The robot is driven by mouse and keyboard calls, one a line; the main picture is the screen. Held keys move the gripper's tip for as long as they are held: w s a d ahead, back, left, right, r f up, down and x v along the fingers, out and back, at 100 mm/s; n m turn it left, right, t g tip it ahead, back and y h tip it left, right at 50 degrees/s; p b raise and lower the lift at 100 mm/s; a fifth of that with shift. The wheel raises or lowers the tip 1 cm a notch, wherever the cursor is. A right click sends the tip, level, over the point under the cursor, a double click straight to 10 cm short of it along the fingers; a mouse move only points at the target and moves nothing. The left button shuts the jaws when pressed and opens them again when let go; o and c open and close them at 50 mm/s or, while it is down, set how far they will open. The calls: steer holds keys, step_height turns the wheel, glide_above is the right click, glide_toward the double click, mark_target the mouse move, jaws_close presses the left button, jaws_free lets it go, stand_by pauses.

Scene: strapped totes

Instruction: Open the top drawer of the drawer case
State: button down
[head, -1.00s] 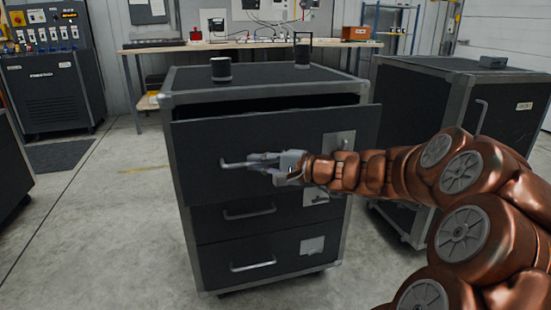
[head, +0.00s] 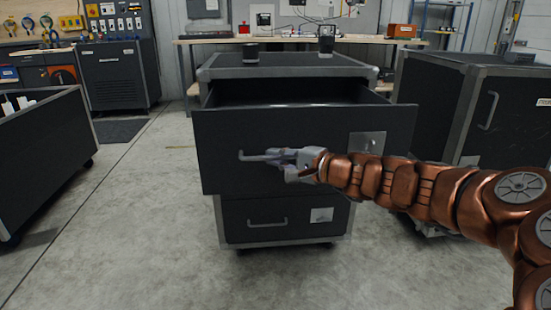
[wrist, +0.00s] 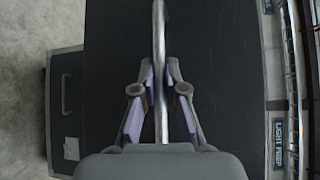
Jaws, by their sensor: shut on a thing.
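The dark drawer case (head: 212,215) with grey metal edges stands in the middle of the head view. Its top drawer (head: 225,135) is pulled well out, and its dark inside shows behind the front panel. My gripper (head: 275,157) is shut on the top drawer's bar handle (head: 250,158). In the wrist view the handle (wrist: 159,40) runs between the purple-padded fingers. A lower drawer (head: 270,225) with its own handle is shut. The pulled-out front hides whatever lies just below it.
Another dark case (head: 440,110) stands close on the right, behind my arm. A dark bin (head: 40,150) is at the left. Bare floor lies left and front.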

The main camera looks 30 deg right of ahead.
steer(key=shift+s+a, duration=0.1)
steer(key=shift+s, duration=0.05)
steer(key=c, duration=1.2)
jaws_free()
